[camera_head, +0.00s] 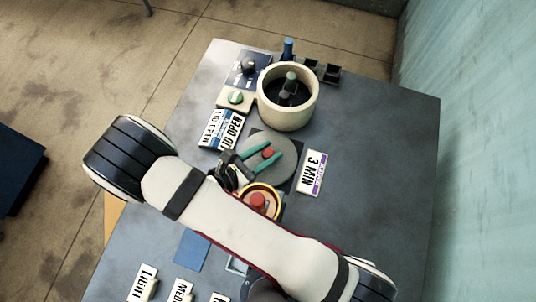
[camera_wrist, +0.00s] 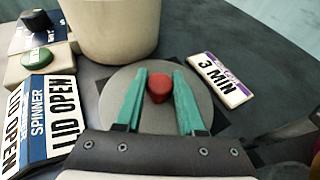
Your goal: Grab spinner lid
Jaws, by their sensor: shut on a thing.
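The spinner lid (camera_head: 284,151) is a round grey disc with a red knob (camera_head: 268,153) in its middle. It lies flat on a dark square patch in front of the spinner (camera_head: 262,97), a cream open drum with dark insides. My gripper (camera_head: 262,153) has green fingers, shut on the red knob from both sides. The wrist view shows the lid (camera_wrist: 125,85) with the red knob (camera_wrist: 159,87) between the fingertips of my gripper (camera_wrist: 158,80). The lid's near edge is hidden by the gripper.
LID OPEN signs (camera_head: 222,129) and a green button (camera_head: 236,98) lie left of the spinner. A 3 MIN sign (camera_head: 310,172) lies right of the lid. A yellow-rimmed round thing with a red top (camera_head: 258,200) sits close by the arm. The table's right side is clear.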

